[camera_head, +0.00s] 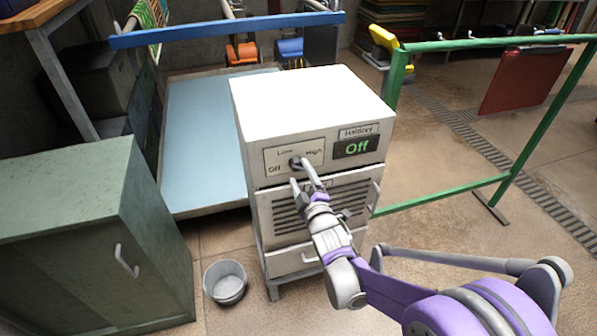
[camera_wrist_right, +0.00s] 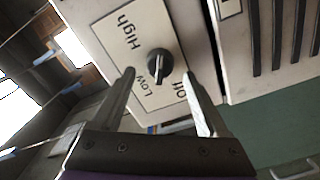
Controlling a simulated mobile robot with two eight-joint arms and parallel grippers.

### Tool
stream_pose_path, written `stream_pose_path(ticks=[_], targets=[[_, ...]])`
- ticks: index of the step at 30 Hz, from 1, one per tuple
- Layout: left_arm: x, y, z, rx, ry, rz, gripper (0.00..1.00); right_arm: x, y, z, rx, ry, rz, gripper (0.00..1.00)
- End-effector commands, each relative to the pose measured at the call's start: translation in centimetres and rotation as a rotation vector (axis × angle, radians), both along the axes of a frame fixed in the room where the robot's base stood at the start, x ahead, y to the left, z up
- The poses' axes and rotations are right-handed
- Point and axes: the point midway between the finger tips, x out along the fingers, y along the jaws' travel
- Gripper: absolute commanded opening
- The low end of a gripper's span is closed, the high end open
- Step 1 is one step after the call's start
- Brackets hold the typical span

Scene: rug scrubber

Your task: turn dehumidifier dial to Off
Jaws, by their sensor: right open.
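The dehumidifier (camera_head: 315,95) is a white box-shaped unit standing in the middle of the head view. Its dark round dial (camera_head: 295,162) sits on a front panel marked Off, Low and High. The green display (camera_head: 357,147) beside it reads "Off". In the right wrist view the dial (camera_wrist_right: 159,62) has its grip end toward the side between Low and Off. My right gripper (camera_head: 301,173) is in front of the dial, with its fingers open. In the right wrist view its fingertips (camera_wrist_right: 160,74) are on either side of the dial, with visible gaps. My left gripper is out of view.
A green cabinet (camera_head: 75,265) stands at left, and a grey bucket (camera_head: 225,282) is on the floor beside the dehumidifier. A blue bar (camera_head: 225,30) is behind it. A green frame (camera_head: 460,195) stands at right. The floor at front right is partly open.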

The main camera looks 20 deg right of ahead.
Motion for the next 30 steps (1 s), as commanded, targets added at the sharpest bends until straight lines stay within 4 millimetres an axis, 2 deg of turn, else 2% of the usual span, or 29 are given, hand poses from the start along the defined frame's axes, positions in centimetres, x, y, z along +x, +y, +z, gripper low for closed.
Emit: stream_pose_path(ticks=[6, 12, 18, 30], targets=[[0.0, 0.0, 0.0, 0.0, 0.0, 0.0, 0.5, -4.7, -0.2, 0.0, -0.001, 0.0, -0.001, 0.77], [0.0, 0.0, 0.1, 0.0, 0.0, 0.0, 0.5, -7.7, -0.3, 0.0, 0.0, 0.0, 0.0, 0.77], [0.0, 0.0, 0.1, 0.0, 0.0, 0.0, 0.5, -8.7, -0.3, 0.0, -0.001, 0.0, 0.0, 0.77], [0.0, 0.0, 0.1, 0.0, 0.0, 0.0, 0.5, -8.7, -0.3, 0.0, -0.001, 0.0, 0.0, 0.77]])
